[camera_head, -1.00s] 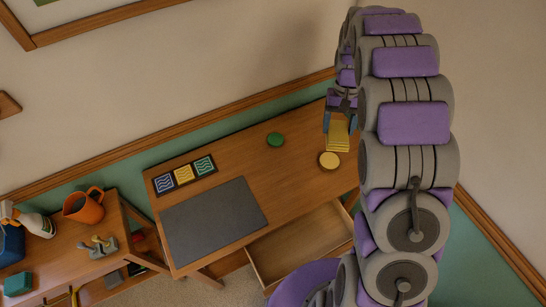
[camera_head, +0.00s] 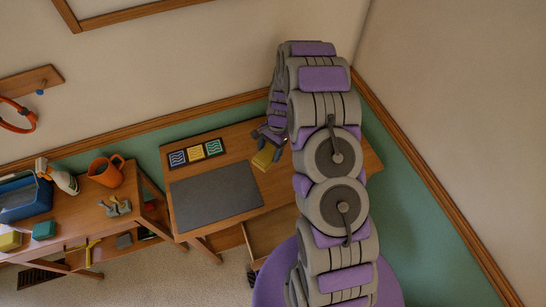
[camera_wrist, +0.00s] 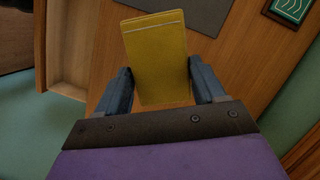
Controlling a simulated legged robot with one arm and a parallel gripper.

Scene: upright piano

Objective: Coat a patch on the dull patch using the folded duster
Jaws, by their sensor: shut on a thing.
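The folded yellow duster (camera_head: 263,159) is held by my gripper (camera_head: 268,142) over the wooden desk (camera_head: 236,142), right of the dark grey mat. In the wrist view the duster (camera_wrist: 156,50) shows as a flat yellow block with a pale line near its far edge. It sits between the two blue-grey fingers of my gripper (camera_wrist: 163,84). I cannot tell whether the duster touches the desk. I cannot pick out a distinct dull patch on the wood.
The dark grey mat (camera_head: 216,191) lies on the desk with three patterned tiles (camera_head: 196,153) behind it. An open drawer (camera_head: 268,231) juts from the front. A side table at left holds an orange jug (camera_head: 106,172), a spray bottle (camera_head: 66,180) and a blue crate (camera_head: 22,199).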

